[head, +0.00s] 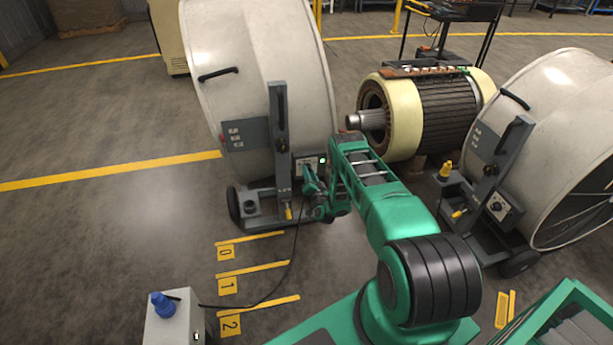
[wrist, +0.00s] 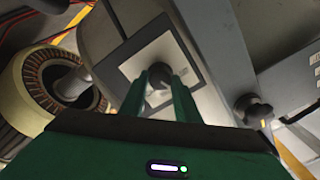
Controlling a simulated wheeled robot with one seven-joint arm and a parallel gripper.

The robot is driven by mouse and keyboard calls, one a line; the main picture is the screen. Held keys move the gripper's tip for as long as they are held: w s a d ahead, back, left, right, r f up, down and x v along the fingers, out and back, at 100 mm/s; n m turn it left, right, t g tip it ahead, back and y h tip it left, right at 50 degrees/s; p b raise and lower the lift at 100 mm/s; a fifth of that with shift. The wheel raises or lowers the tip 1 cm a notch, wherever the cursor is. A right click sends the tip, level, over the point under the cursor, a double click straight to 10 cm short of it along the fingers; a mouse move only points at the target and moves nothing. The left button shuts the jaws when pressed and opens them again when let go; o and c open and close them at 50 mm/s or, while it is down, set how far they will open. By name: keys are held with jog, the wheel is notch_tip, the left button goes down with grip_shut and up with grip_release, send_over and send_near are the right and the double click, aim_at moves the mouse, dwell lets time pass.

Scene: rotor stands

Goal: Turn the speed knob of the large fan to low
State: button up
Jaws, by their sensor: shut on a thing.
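The large fan (head: 260,80) is a pale drum on a grey wheeled stand, left of centre in the head view. In the wrist view the dark speed knob (wrist: 159,76) stands on a pale panel (wrist: 128,68) with a dark border. My gripper (wrist: 160,82) has its two green fingers on either side of the knob, shut on it. In the head view my arm hides the knob, and its pointer setting cannot be read.
A second fan (head: 555,140) with its own knob box (head: 499,207) stands at the right. A large motor rotor (head: 430,110) lies between the fans. A black cable runs over the floor to a grey box with a blue button (head: 163,304). Floor at left is clear.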

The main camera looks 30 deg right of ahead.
jog(key=shift+w, duration=0.15)
dwell(0.3)
jog(key=o, duration=1)
jog(key=shift+o, duration=0.2)
jog(key=v, duration=1)
jog(key=shift+s, duration=0.4)
